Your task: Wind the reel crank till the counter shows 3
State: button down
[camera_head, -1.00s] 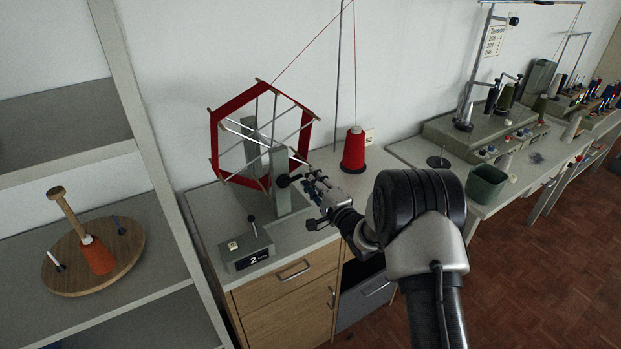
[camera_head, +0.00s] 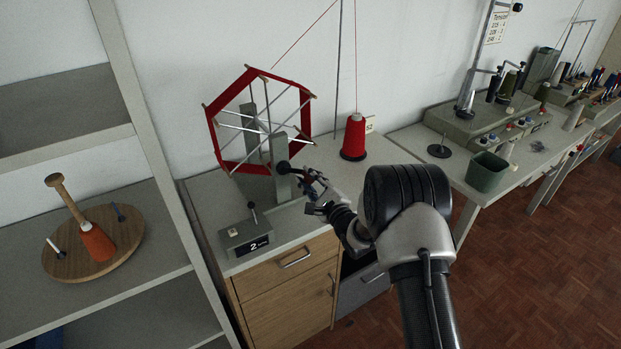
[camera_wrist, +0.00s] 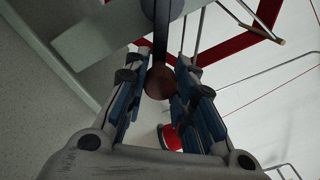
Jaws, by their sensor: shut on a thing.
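The reel (camera_head: 229,93) is a six-sided frame with red yarn around its rim, in the head view above the cabinet. It stands on a grey-green post (camera_head: 280,155) with a dark crank hub (camera_head: 283,167). My gripper (camera_head: 309,183) is at the crank on the near side of the post. In the wrist view the brown crank knob (camera_wrist: 159,82) sits between the fingers (camera_wrist: 158,95), and my gripper is shut on it. The counter box (camera_head: 238,236) shows 2 on its dark display (camera_head: 253,247). A small lever stands on the box.
A red yarn cone (camera_head: 354,138) stands right of the reel, its thread running upward. Shelves at left hold a round wooden board (camera_head: 70,262) with an orange cone. A machine bench (camera_head: 462,205) with a green bin (camera_head: 487,173) stands at right.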

jog(key=shift+f, duration=0.15)
jog(key=c, duration=1.3)
grip_release()
jog(key=v, duration=1.2)
jog(key=shift+d, duration=0.1)
